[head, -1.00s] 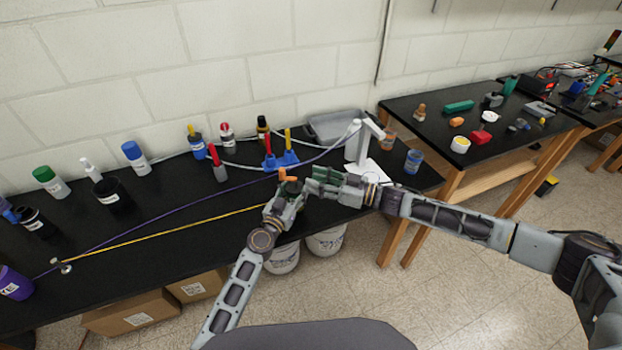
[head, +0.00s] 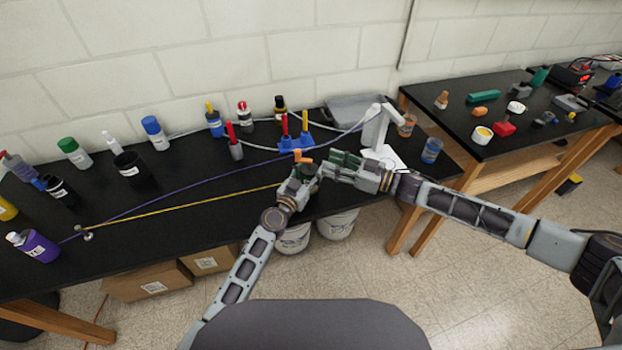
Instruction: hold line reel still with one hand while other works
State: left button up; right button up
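An orange part, likely the line reel (head: 304,155), shows just above my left gripper (head: 303,176) near the front edge of the black bench. A taut yellow line (head: 190,207) runs from a small metal post (head: 87,233) at the left to my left gripper. The gripper covers most of the reel, and I cannot see whether its fingers are closed on it. My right gripper (head: 335,166) points left, close beside the reel and the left gripper. Its fingertips are too small and overlapped to read.
A purple cord (head: 190,180) crosses the bench (head: 180,245) behind the yellow line. A blue rack (head: 297,143) and a white stand (head: 375,128) are behind my grippers. Bottles stand along the left and back. White buckets (head: 337,222) sit below the bench edge.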

pick_arm(q)
jog(key=o, duration=0.5)
jog(key=shift+s, duration=0.1)
jog(key=shift+v, duration=5.9)
